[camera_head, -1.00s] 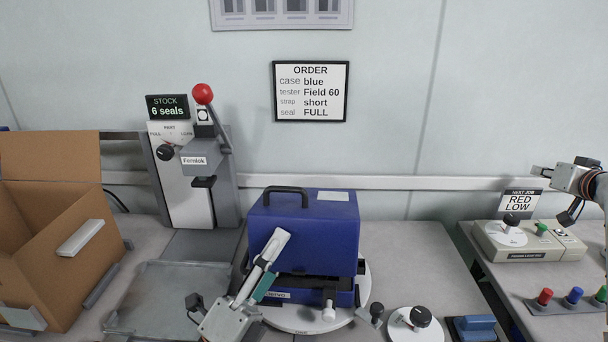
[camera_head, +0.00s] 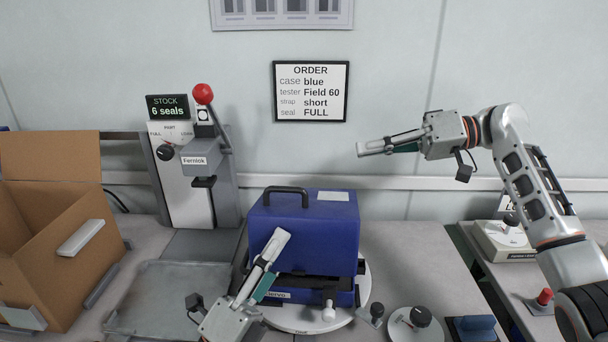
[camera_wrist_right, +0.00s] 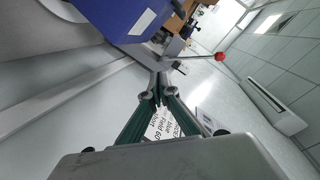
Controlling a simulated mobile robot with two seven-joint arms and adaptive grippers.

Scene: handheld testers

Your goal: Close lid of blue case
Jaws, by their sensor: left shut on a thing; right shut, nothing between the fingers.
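The blue case (camera_head: 312,225) stands on a round white turntable (camera_head: 300,325). Its lid, with a black handle (camera_head: 285,194) on top, is down over the base, with a dark gap between lid and base at the front. My left gripper (camera_head: 277,243) is at the front left of the lid, shut on it; the exact grip is hard to see. My right gripper (camera_head: 362,149) is shut and empty, above and to the right of the case. In the right wrist view, its fingers (camera_wrist_right: 159,97) meet and the blue case (camera_wrist_right: 112,14) is at the upper left.
A sealing press (camera_head: 196,165) with a red-knobbed lever stands left of the case, behind a grey tray (camera_head: 165,300). An open cardboard box (camera_head: 60,245) is far left. A white dial (camera_head: 408,325) and blue block (camera_head: 474,328) lie at front right.

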